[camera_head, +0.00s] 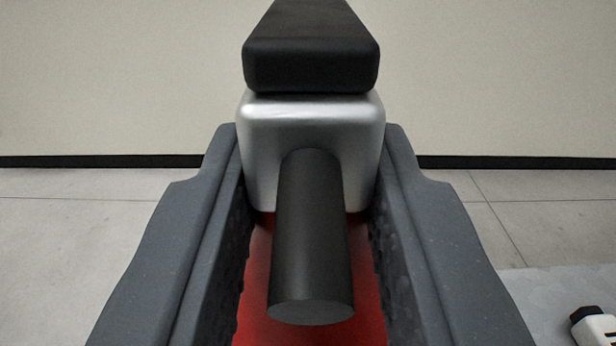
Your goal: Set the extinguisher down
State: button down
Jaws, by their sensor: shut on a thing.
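The extinguisher shows in the head camera view between the fingers of my gripper (310,215). It has a black lever on top, a silver valve block, a black cylindrical nozzle pointing toward the camera, and a red body (258,290) below. The grey fingers stand on both sides of it and are shut on it near the valve block and upper body. The extinguisher looks upright. Its lower part and base are out of view, so I cannot tell whether it touches anything beneath.
A pale wall (120,80) with a black skirting strip (100,161) stands behind. The light tiled floor (80,225) looks clear at left. At lower right a lighter grey surface (545,300) carries a white and black object (597,328), partly cut off.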

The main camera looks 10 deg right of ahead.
jog(key=shift+r, duration=0.15)
jog(key=c, duration=1.2)
grip_release()
jog(key=shift+o, duration=0.2)
jog(key=s+a+p, duration=0.1)
jog(key=s, duration=1.1)
jog(key=shift+a, duration=0.35)
